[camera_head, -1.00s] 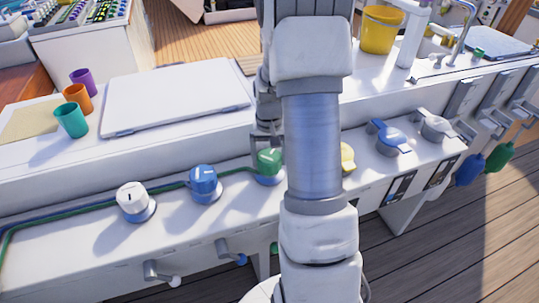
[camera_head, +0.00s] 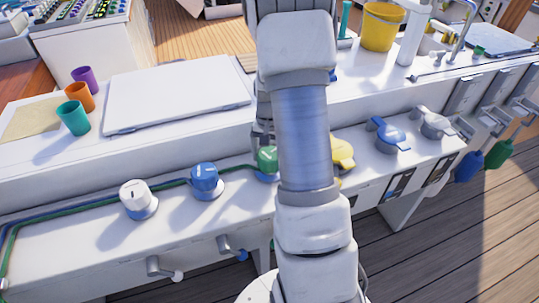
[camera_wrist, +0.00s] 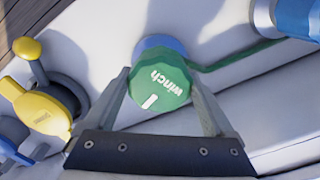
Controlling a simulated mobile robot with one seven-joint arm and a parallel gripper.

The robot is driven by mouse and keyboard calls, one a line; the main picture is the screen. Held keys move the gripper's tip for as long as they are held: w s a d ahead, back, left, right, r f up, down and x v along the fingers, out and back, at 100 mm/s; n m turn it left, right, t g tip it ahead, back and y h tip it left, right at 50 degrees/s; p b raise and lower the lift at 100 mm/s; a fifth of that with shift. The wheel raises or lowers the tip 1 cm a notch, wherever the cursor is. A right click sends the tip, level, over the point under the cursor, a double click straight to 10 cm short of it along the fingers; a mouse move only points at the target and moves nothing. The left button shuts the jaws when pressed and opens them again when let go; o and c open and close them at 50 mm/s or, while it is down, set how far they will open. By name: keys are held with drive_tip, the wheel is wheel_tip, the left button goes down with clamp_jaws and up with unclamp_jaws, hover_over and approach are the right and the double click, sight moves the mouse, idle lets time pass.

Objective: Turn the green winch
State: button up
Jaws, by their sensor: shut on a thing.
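The green winch (camera_wrist: 160,92) is a round knob with white "winch" lettering and a white line mark, on a blue base. In the wrist view it sits between the two fingers of my gripper (camera_wrist: 165,100), which is shut on it. In the head view the green winch (camera_head: 267,158) shows just left of my arm, partly hidden by it. My gripper (camera_head: 262,138) comes down on it from above there, mostly hidden behind my arm.
A blue winch (camera_head: 206,180) and a white winch (camera_head: 136,199) stand to the left on the same white ledge. A yellow lever knob (camera_head: 342,154) is close on the right, with a blue lever knob (camera_head: 387,134) beyond. Three cups and a white hatch lid (camera_head: 175,97) are behind.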

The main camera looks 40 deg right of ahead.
drive_tip(key=o, duration=1.1)
wheel_tip(320, 180, up, 18)
drive_tip(key=p, duration=0.4)
drive_tip(key=shift+f+p, duration=0.25)
drive_tip(key=shift+p, duration=0.15)
drive_tip(key=shift+a, duration=0.1)
drive_tip(key=s+a+r+n+t, duration=0.35)
drive_tip(key=s+a+r, duration=0.25)
drive_tip(key=a+r, duration=0.5)
drive_tip(key=s+a+r+n+t, duration=0.1)
drive_tip(key=s+a+n+t, duration=0.1)
drive_tip(key=s+a+n, duration=0.6)
drive_tip(key=shift+m, duration=0.95)
drive_tip(key=s+r+p, duration=0.1)
drive_tip(key=r+p, duration=0.3)
drive_tip(key=s+r+p, duration=0.1)
drive_tip(key=r+p, duration=0.3)
drive_tip(key=r, duration=0.1)
drive_tip(key=s+a+r+p, duration=0.1)
drive_tip(key=r+p, duration=0.3)
drive_tip(key=p, duration=0.1)
drive_tip(key=shift+r, duration=0.25)
